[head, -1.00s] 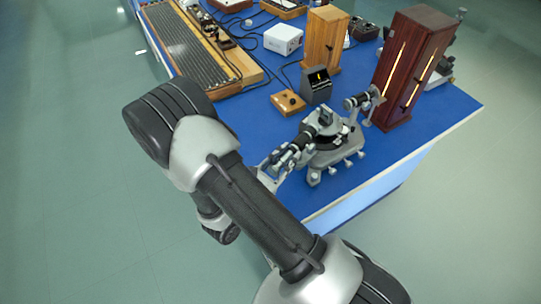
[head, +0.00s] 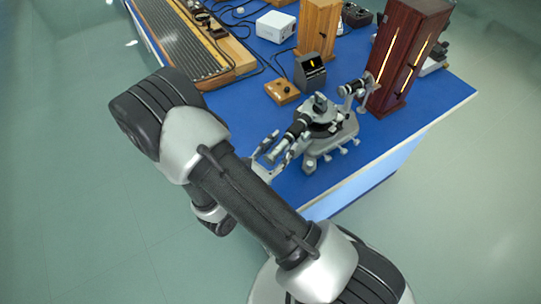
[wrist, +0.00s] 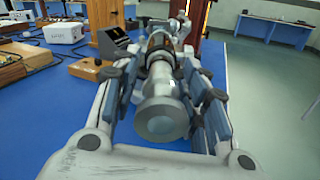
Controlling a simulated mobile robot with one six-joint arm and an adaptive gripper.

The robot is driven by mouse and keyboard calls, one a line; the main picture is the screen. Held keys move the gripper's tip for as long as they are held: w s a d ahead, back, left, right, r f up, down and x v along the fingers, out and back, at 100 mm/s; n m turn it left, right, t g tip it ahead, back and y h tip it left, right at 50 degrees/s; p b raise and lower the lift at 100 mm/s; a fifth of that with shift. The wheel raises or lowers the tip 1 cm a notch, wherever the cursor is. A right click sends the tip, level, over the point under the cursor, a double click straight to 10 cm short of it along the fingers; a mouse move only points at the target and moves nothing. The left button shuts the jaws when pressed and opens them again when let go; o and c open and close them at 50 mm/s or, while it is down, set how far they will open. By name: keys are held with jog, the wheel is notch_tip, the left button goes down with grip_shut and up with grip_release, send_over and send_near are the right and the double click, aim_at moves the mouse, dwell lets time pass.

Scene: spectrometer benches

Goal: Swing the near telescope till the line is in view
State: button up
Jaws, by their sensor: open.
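The near spectrometer (head: 322,128) stands on the blue bench near its front edge. Its telescope (head: 299,127) is a dark and silver tube pointing toward me. In the wrist view the telescope's round eyepiece end (wrist: 163,119) fills the middle. My gripper (head: 278,148) is open, with one finger on each side of the tube; in the wrist view its fingers (wrist: 163,78) flank it, and I cannot tell whether either touches. A small dark display (head: 311,72) behind the spectrometer shows a yellow line on its screen.
A tall dark-red wooden cabinet (head: 408,55) with glowing slits stands right of the spectrometer, by its other tube (head: 352,88). A wooden box with a knob (head: 282,93), a lighter wooden cabinet (head: 318,28) and a white box (head: 276,26) stand behind. Floor is clear left of the bench.

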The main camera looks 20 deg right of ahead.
jog(key=v, duration=1.1)
jog(key=shift+s+a, duration=0.15)
jog(key=shift+a, duration=0.05)
jog(key=s+d+r+m+g+y, duration=0.65)
jog(key=s+r+m+g, duration=0.35)
jog(key=m, duration=0.4)
jog(key=s+a+r+m+t+y, duration=0.1)
jog(key=a+r+m+t+y, duration=0.1)
jog(key=r+m+t+y, duration=0.1)
jog(key=a+r+m+t+y, duration=0.2)
jog(key=r+m+y, duration=0.3)
jog(key=r+y, duration=0.1)
jog(key=shift+s+r+t, duration=0.35)
jog(key=shift+r+t, duration=0.05)
jog(key=shift+r, duration=0.25)
jog(key=shift+c, duration=0.9)
